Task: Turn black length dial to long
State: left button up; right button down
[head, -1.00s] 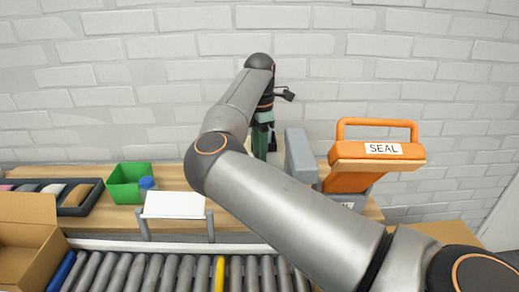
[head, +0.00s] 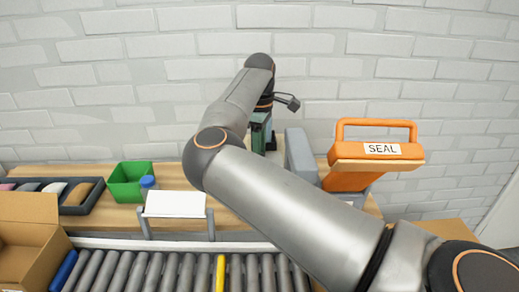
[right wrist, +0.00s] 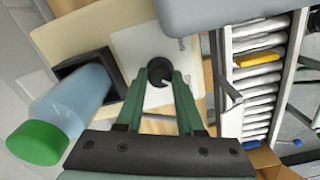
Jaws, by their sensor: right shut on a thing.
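The black length dial (right wrist: 157,68) is a small round knob on a pale panel (right wrist: 160,97) in the right wrist view. A light pointer mark on it faces the lower right of that view. My right gripper (right wrist: 162,77) has its green fingers on either side of the dial and is shut on it. In the head view my right gripper (head: 261,134) is beside a grey upright machine part, and the dial is hidden there. Small print near the dial is too small to read. My left gripper is not in view.
A blue bottle with a green cap (right wrist: 38,142) sits close beside the gripper in the right wrist view. An orange-handled SEAL press (head: 378,150) stands to the right. A green bin (head: 127,181), white plate (head: 175,204) and roller conveyor (head: 150,272) lie left and in front.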

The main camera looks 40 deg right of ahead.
jog(key=shift+r+m, duration=0.1)
jog(key=shift+m, duration=0.2)
jog(key=c, duration=0.5)
grip_release()
notch_tip(320, 180, up, 12)
jog(key=shift+r, duration=0.2)
dwell(0.7)
